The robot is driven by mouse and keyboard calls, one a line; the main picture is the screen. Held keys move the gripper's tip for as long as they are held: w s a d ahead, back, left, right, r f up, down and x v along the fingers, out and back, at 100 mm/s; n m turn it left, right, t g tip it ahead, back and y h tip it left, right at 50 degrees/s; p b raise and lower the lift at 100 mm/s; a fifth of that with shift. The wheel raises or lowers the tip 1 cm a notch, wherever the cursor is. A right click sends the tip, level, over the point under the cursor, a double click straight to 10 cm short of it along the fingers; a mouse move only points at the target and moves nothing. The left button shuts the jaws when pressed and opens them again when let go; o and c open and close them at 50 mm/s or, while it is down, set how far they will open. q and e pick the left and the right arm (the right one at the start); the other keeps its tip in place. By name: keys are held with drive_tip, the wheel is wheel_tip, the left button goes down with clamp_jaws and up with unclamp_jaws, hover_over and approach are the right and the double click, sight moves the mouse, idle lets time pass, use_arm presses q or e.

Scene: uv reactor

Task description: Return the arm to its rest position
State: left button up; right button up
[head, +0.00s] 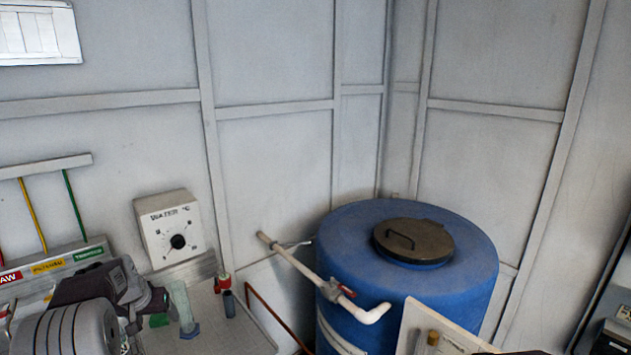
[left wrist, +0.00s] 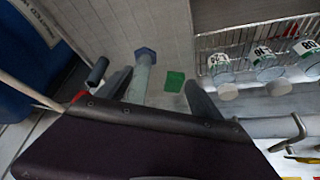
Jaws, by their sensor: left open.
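My left gripper (head: 150,305) is at the lower left of the head view, over the left part of the grey bench. In the left wrist view its two fingers (left wrist: 160,90) are spread apart, with nothing clamped between them. A clear cylinder with a blue hexagonal base (left wrist: 140,72) stands beyond the fingers, near the left one; it also shows right of the gripper in the head view (head: 186,312). A small green square (left wrist: 175,81) lies on the bench between the finger directions. My right gripper is not in view.
A blue tank (head: 450,270) with a brown lid and white pipe (head: 310,275) stands right of the bench. A red-topped item (head: 222,282) and dark tube (head: 229,304) stand near the cylinder. A water dial box (head: 170,232) is behind. A wire rack (left wrist: 255,45) holds several labelled bottles.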

use_arm(q)
drive_tip(key=d+r+m, duration=0.2)
drive_tip(key=d, duration=0.8)
drive_tip(key=s+d+f+m+g+h, duration=0.1)
drive_tip(key=s+d+m+h, duration=0.1)
drive_tip(key=s+d, duration=0.85)
drive_tip(key=s+d+f+n+g, duration=0.1)
drive_tip(key=s+f, duration=0.2)
drive_tip(key=s, duration=0.5)
drive_tip(key=s+d+f+n+g, duration=0.1)
drive_tip(key=s+d+f, duration=0.1)
drive_tip(key=s+f, duration=0.2)
drive_tip(key=s, duration=0.3)
drive_tip(key=shift+s+d+f+g+y, duration=0.2)
drive_tip(key=shift+s+g+y, duration=0.1)
drive_tip(key=shift+s+g, duration=0.1)
drive_tip(key=shift+s+a, duration=0.1)
